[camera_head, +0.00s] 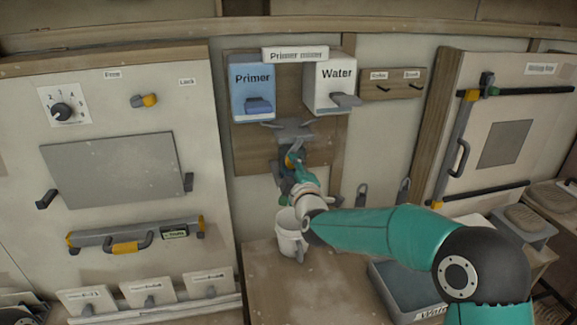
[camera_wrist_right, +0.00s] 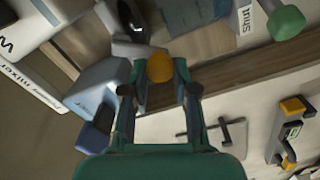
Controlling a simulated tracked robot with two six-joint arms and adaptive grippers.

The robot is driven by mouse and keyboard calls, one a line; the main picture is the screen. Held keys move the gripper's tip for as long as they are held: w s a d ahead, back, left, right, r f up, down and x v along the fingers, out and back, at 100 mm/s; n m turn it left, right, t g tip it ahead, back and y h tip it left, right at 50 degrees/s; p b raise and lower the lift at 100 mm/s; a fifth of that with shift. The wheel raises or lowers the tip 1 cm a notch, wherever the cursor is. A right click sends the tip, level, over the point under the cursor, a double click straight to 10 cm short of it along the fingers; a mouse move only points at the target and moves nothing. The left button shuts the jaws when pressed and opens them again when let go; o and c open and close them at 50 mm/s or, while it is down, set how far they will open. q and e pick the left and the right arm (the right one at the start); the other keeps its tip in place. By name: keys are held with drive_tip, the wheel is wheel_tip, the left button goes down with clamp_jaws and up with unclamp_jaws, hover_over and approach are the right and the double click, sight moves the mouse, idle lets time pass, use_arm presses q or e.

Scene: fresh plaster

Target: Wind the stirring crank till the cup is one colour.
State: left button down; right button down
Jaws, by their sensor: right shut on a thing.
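The primer mixer (camera_head: 310,128) is a wooden panel on the wall with a blue Primer box (camera_head: 252,88) and a white Water box (camera_head: 328,85). The crank's yellow-orange knob (camera_wrist_right: 160,66) sits between the fingers of my right gripper (camera_wrist_right: 159,78), which is shut on it. In the head view the right gripper (camera_head: 292,164) is at the crank, below the two boxes, and hides much of it. A white cup (camera_head: 288,244) stands below on the bench, partly behind my right arm. Its contents cannot be made out. My left gripper is not in view.
A grey tub (camera_head: 395,292) stands right of the cup on the bench. A panel with a dial (camera_head: 62,112) and a yellow-handled bar (camera_head: 130,245) is at left. A clamped door (camera_head: 500,140) is at right. The bench front (camera_head: 290,295) is clear.

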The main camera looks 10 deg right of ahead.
drive_tip(key=shift+d+f+n, duration=0.25)
drive_tip(key=shift+f+n, duration=0.05)
drive_tip(key=shift+n, duration=0.6)
drive_tip(key=shift+d+f+n, duration=0.25)
drive_tip(key=shift+n, duration=0.65)
drive_tip(key=c, duration=0.9)
unclamp_jaws()
drive_tip(key=shift+s+d+r, duration=0.1)
drive_tip(key=shift+s+r, duration=0.05)
drive_tip(key=s, duration=1.1)
drive_tip(key=shift+s+d, duration=0.2)
drive_tip(key=shift+s, duration=0.1)
